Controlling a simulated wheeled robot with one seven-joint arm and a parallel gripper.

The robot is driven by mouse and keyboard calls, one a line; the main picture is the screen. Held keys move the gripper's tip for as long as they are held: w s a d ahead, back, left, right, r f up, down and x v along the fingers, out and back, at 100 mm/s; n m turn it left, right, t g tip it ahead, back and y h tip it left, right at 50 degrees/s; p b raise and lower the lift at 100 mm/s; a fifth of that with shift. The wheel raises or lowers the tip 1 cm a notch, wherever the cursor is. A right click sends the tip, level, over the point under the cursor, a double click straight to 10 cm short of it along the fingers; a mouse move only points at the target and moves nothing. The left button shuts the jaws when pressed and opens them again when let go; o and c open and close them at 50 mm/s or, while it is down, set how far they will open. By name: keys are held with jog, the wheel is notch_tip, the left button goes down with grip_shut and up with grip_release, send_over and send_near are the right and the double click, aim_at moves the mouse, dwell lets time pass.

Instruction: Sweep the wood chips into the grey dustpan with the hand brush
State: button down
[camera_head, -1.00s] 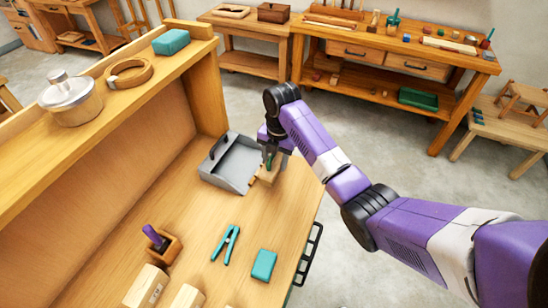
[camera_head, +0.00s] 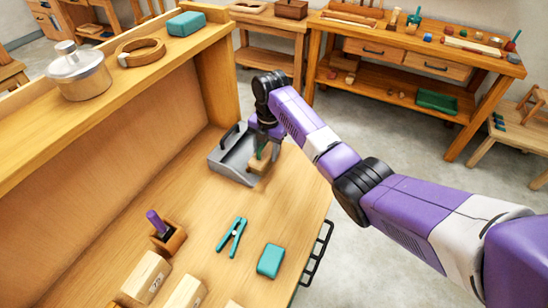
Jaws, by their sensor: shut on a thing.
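The grey dustpan (camera_head: 231,158) lies on the workbench near its far end, with its black handle toward the back left. My gripper (camera_head: 264,143) is over the right side of the dustpan, pointing down, and is shut on the hand brush (camera_head: 260,167). The brush shows a green part between the fingers and a pale wooden block below. The block is at the dustpan's front right edge; I cannot tell whether it touches the pan. I cannot make out any wood chips; the brush and gripper hide part of the pan.
Green pliers (camera_head: 232,236), a teal block (camera_head: 270,260), a wooden holder (camera_head: 169,240) with a purple handle and several wooden blocks (camera_head: 147,277) are on the nearer bench top. A raised shelf (camera_head: 110,113) bounds the left. Bare bench lies between the pliers and brush.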

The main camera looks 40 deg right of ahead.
jog(key=r+p, duration=0.3)
jog(key=shift+s+p, duration=0.25)
jog(key=shift+p, duration=0.05)
jog(key=shift+s+d+r+p, duration=0.15)
jog(key=shift+r+p, duration=0.15)
jog(key=shift+r, duration=0.25)
jog(key=shift+s+r+p, duration=0.1)
jog(key=shift+r+p, duration=0.2)
jog(key=shift+r, duration=0.25)
